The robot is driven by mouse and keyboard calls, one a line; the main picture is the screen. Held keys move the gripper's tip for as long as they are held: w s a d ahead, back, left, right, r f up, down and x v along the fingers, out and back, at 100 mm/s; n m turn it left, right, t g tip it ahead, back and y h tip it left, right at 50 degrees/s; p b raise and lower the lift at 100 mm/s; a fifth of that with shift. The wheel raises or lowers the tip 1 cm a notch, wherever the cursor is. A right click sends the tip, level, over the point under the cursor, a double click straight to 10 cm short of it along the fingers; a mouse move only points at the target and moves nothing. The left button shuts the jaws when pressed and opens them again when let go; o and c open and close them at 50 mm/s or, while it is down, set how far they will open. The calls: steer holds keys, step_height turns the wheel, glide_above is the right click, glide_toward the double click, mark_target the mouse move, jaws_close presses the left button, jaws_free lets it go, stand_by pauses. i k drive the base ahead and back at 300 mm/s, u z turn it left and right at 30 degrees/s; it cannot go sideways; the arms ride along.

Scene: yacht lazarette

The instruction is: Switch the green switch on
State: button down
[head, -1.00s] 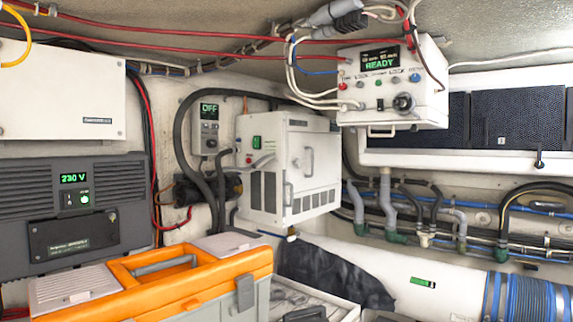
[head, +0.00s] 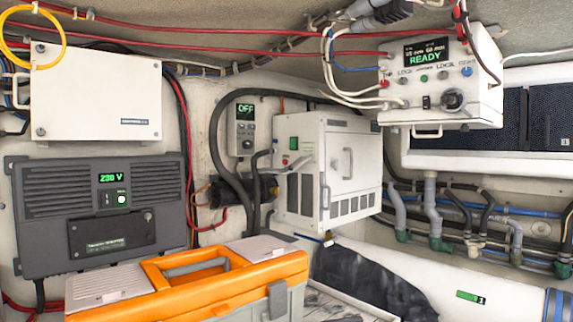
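A green rocker switch (head: 294,143) sits on the left face of a white cabinet (head: 311,185) on the back wall, above a small red button. Whether the rocker is on or off is too small to tell. A small controller (head: 245,125) left of the cabinet reads OFF. A white control box (head: 443,105) at the upper right reads READY and carries a small green button (head: 424,78) in its row of buttons. My gripper is not in view.
An orange and grey toolbox (head: 197,284) stands low in front, below the cabinet. Black hoses (head: 216,140) loop beside the cabinet, and red cables (head: 200,52) run across the top. A dark cloth (head: 365,278) lies over a white cylinder (head: 455,285) at the lower right.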

mark_target(292, 141)
steer(key=u, duration=0.1)
steer(key=i, duration=0.85)
steer(key=z, duration=0.55)
steer(key=k, duration=0.5)
steer(key=u, duration=0.2)
